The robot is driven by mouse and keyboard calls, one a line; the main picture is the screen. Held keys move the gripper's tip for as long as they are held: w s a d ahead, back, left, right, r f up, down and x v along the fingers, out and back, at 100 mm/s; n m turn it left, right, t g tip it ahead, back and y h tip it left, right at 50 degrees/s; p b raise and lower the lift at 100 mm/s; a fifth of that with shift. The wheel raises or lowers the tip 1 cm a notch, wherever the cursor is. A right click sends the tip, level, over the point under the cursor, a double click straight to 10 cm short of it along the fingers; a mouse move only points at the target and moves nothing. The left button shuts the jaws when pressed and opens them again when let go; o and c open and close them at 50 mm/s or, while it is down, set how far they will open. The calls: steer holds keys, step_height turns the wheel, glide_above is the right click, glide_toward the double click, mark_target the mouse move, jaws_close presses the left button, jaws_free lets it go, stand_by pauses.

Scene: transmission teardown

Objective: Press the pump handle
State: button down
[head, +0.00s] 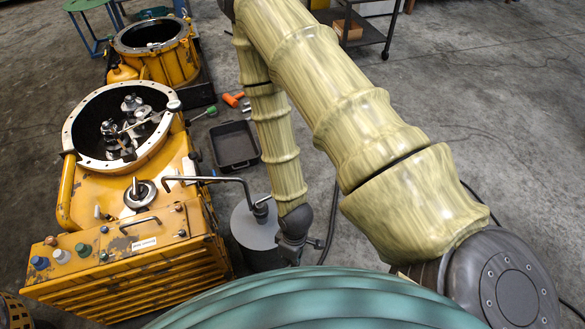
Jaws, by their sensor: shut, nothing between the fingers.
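The pump handle (212,180) looks like a bent grey rod. It rises from a dark fitting on top of a grey cylindrical pump body (254,232) and reaches left, with its hooked end over the yellow housing. My gripper (290,248) hangs at the lower end of my arm, just right of the pump body. It looks shut and empty. It is small and dark here, and I cannot tell whether it touches the pump. The lower part of the pump is partly hidden.
The yellow transmission housing (95,215) with its open round flange stands left of the pump. A black tray (234,145) and an orange tool (232,99) lie on the floor behind. A dark cart (362,28) stands at the back. The floor at right is mostly clear.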

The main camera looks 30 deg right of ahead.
steer(key=w+d+r+n+g+b, duration=0.1)
steer(key=w+r+n+b, duration=0.15)
steer(key=w+n, duration=0.45)
steer(key=w+d+r+n+b, duration=0.1)
steer(key=w+r+n, duration=0.2)
steer(key=w+n, duration=0.4)
steer(key=w+d+r+n+h+b, duration=0.2)
steer(key=w+d+r+n+h, duration=0.2)
steer(key=w+d+r+n, duration=0.5)
step_height(320, 180, up, 3)
steer(key=w+n, duration=0.1)
steer(key=n, duration=0.2)
steer(key=shift+w+d+n+g, duration=0.4)
steer(key=shift+f, duration=0.15)
steer(key=b+x, duration=0.3)
steer(key=x, duration=1.1)
steer(key=shift+d, duration=0.1)
steer(key=shift+d+p, duration=0.1)
steer(key=shift+p, duration=0.25)
